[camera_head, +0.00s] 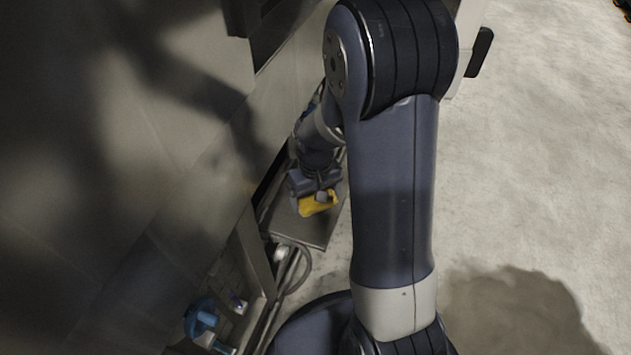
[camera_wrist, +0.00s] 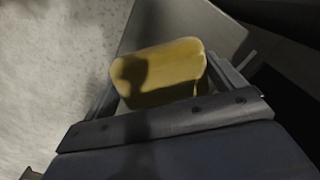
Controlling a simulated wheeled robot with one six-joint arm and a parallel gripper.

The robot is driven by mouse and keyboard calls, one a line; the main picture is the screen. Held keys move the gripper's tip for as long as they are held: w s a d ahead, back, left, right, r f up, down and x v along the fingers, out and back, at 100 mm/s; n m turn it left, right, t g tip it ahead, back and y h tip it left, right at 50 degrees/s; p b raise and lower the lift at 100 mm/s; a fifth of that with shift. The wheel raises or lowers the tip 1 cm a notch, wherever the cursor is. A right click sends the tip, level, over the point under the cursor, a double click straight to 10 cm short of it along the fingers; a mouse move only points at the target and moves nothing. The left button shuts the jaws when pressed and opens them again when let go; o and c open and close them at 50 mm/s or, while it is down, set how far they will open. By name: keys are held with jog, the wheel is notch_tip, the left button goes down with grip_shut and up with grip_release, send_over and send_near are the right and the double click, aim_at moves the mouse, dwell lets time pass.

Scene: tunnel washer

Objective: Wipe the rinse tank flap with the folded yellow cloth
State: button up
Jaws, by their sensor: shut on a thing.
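The folded yellow cloth (camera_head: 318,204) is held in my gripper (camera_head: 315,195), low beside the washer's metal side. In the wrist view the yellow cloth (camera_wrist: 160,72) fills the space between the fingers of my gripper (camera_wrist: 163,85), and a dark shadow falls across it. A flat grey metal surface (camera_head: 310,227) lies beneath and beyond the cloth; I cannot tell whether the cloth touches it. I cannot tell which part in view is the rinse tank flap.
The large metal washer panel (camera_head: 130,190) fills the left. An open recess with blue fittings (camera_head: 203,318) and a curved grey hose (camera_head: 293,268) sit low at its edge. Bare concrete floor (camera_head: 530,170) is clear on the right.

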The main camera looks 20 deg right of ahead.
jog(key=shift+r+p, duration=1.25)
jog(key=shift+r, duration=0.6)
jog(key=shift+p, duration=0.3)
